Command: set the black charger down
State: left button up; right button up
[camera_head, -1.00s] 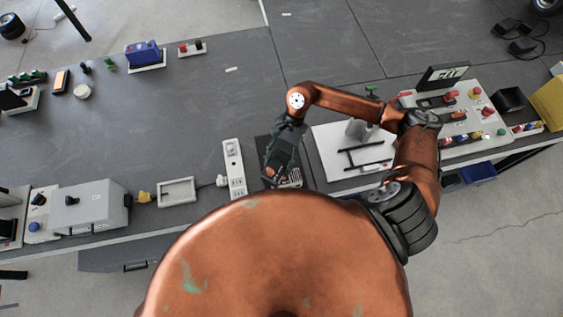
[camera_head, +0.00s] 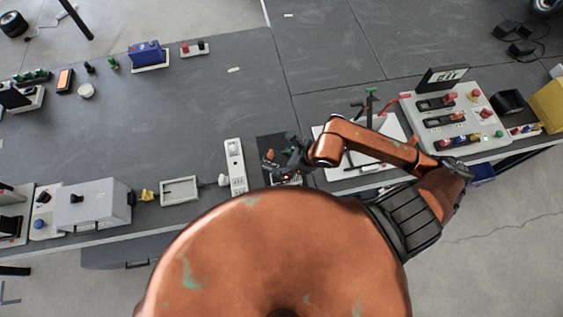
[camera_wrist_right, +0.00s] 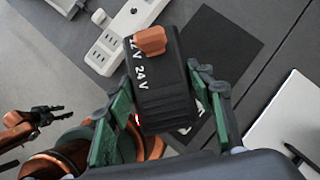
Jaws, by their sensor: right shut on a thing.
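The black charger (camera_wrist_right: 163,92) has an orange knob and "12V 24V" lettering. In the right wrist view it sits between the green-padded fingers of my right gripper (camera_wrist_right: 165,112), which is shut on it. In the head view the right gripper (camera_head: 280,158) and the charger are over a dark rectangular mat (camera_head: 268,141); I cannot tell whether the charger touches it. The mat also shows behind the charger in the wrist view (camera_wrist_right: 228,42). My left gripper (camera_wrist_right: 45,115) seems to show at the left of the wrist view, its jaws unclear.
A white power strip (camera_head: 235,165) stands just left of the mat. A white board (camera_head: 335,170) with black bars lies right of it, partly under my arm. A switch panel (camera_head: 475,115) is at the right. The grey table (camera_head: 180,110) is open behind and left.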

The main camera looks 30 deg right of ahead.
jog(key=shift+w+d+r+m, duration=0.15)
jog(key=shift+d+r+m, duration=0.15)
jog(key=shift+m, duration=0.3)
jog(key=w+d+f+p, duration=0.1)
jog(key=w+d+f, duration=0.2)
jog(key=w, duration=0.5)
send_over(280, 148)
jog(key=f, duration=0.5)
jog(key=shift+s+a+f+p, duration=0.2)
jog(key=shift+s+a+p, duration=0.1)
jog(key=shift+s, duration=0.05)
jog(key=shift+w+d+f, duration=0.15)
jog(key=shift+w+f, duration=0.2)
jog(key=shift+f, duration=0.15)
jog(key=shift+w+f+h+p, duration=0.15)
jog(key=shift+f+h+p, duration=0.15)
jog(key=shift+f, duration=1.4)
jog(key=o, duration=1.6)
jog(key=shift+d, duration=0.1)
jog(key=b+v, duration=0.1)
jog(key=v, duration=1.1)
jog(key=shift+s, duration=0.2)
jog(key=shift+f, duration=0.1)
